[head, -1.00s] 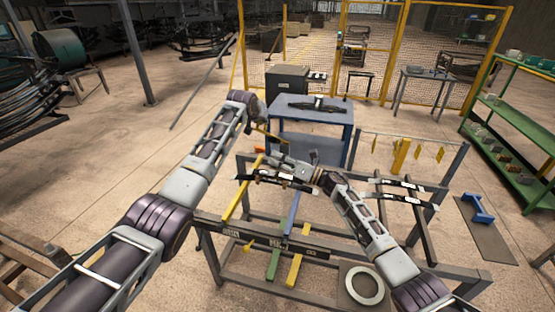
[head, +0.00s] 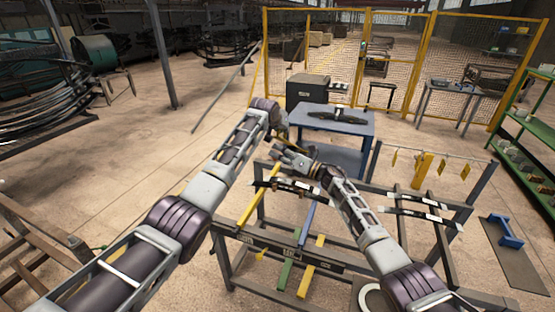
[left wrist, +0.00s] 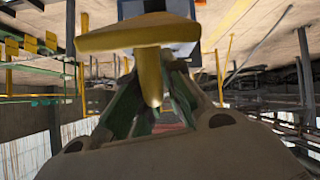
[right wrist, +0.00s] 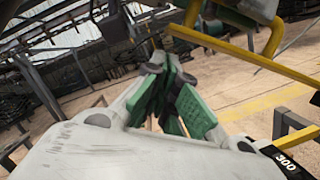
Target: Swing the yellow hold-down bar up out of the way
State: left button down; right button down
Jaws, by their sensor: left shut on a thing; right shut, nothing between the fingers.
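The yellow hold-down bar (right wrist: 245,55) crosses the top of the right wrist view, raised above the floor behind it. In the left wrist view, a yellow flat piece with a rounded peg (left wrist: 152,72) sits at my left gripper (left wrist: 155,100), whose fingers are shut on it. In the head view my left gripper (head: 281,130) is beside the blue table, largely hidden by its wrist. My right gripper (head: 279,154) is shut and empty, pointing left above the rack. Its green finger pads (right wrist: 172,95) show close together. The bar's join to the rack is unclear.
The grey rack (head: 290,252) holds dark leaf springs (head: 290,187) with white labels, and yellow, blue and green bars. A blue table (head: 350,128) stands behind it. Green shelving (head: 535,130) is at the right. Open floor lies left of the rack.

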pick_arm(q)
jog(key=shift+d, duration=0.25)
pick_arm(e)
jog(key=shift+w+d+r, duration=0.15)
jog(key=shift+w+r, duration=0.2)
jog(key=shift+r, duration=0.15)
